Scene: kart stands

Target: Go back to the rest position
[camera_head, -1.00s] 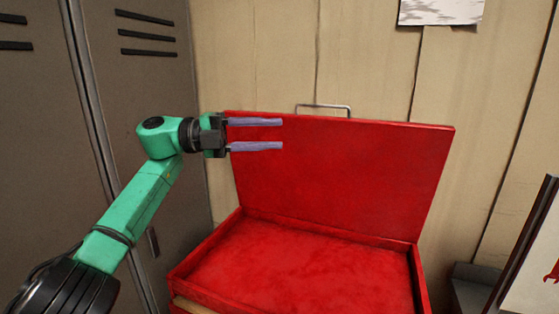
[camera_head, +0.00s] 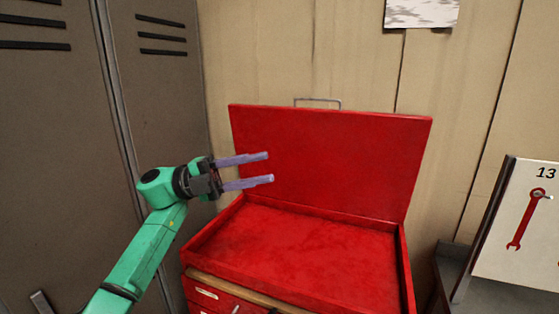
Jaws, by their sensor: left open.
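My left gripper (camera_head: 270,167) is on a green arm that comes in from the lower left. Its two purple fingers are apart with nothing between them. It is in front of the left part of the raised lid (camera_head: 345,160) of a red tool chest (camera_head: 300,250). The lid stands open against the wall, with a metal handle (camera_head: 318,101) on its top edge. The chest's top tray looks empty. My right gripper is not in view.
Grey lockers (camera_head: 50,150) stand close on the left, beside my arm. A board with a red wrench picture and "13" (camera_head: 522,225) leans at the right, above a dark grey surface (camera_head: 455,265). A paper (camera_head: 422,13) hangs on the beige wall.

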